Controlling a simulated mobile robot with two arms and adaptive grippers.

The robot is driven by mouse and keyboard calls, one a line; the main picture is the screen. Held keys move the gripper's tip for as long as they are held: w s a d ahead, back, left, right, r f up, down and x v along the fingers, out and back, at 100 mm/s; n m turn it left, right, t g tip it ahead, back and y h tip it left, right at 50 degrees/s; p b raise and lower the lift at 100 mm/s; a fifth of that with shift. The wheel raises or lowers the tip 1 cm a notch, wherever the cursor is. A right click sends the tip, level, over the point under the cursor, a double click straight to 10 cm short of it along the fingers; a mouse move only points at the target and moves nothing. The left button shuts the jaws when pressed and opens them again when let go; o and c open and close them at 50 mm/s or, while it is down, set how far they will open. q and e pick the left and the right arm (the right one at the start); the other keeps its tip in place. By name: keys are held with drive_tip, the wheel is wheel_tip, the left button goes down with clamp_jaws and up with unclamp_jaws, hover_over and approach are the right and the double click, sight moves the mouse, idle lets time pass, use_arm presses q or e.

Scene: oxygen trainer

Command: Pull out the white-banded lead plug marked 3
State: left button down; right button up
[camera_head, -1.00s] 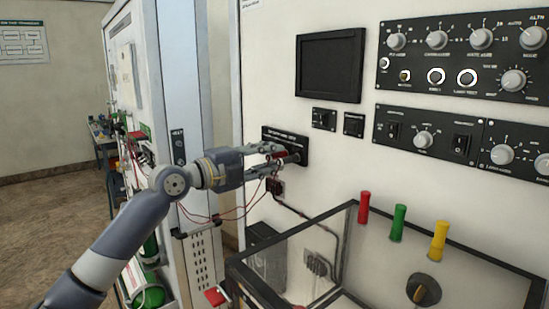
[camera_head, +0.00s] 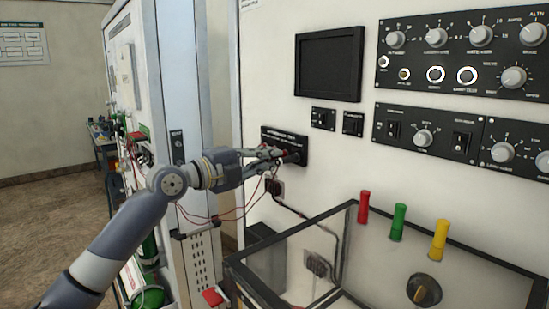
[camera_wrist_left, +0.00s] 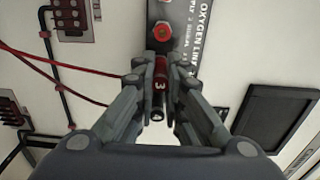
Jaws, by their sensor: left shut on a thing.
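The lead plug marked 3 (camera_wrist_left: 160,72) is a dark red barrel with a pale 3 and a black tail end in the left wrist view. A white band is not clear on it. My left gripper (camera_head: 286,155) is at the black oxygen panel (camera_head: 270,134), its fingers closed around the plug; they also show in the left wrist view (camera_wrist_left: 160,95). The plug's front end points at the panel, and I cannot tell how deep it sits. In the head view the fingers mostly hide it. My right gripper is not in view.
A red hexagonal jack (camera_wrist_left: 162,32) sits on the panel beside the plug. Thin red leads (camera_wrist_left: 70,75) hang near my left gripper. A dark-framed clear box (camera_head: 345,215) stands below right, with red, green and yellow handles behind it. A white cabinet (camera_head: 180,60) stands left.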

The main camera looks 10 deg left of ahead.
use_arm(q)
drive_tip(key=shift+b+v, duration=1.1)
drive_tip(key=shift+v, duration=1.4)
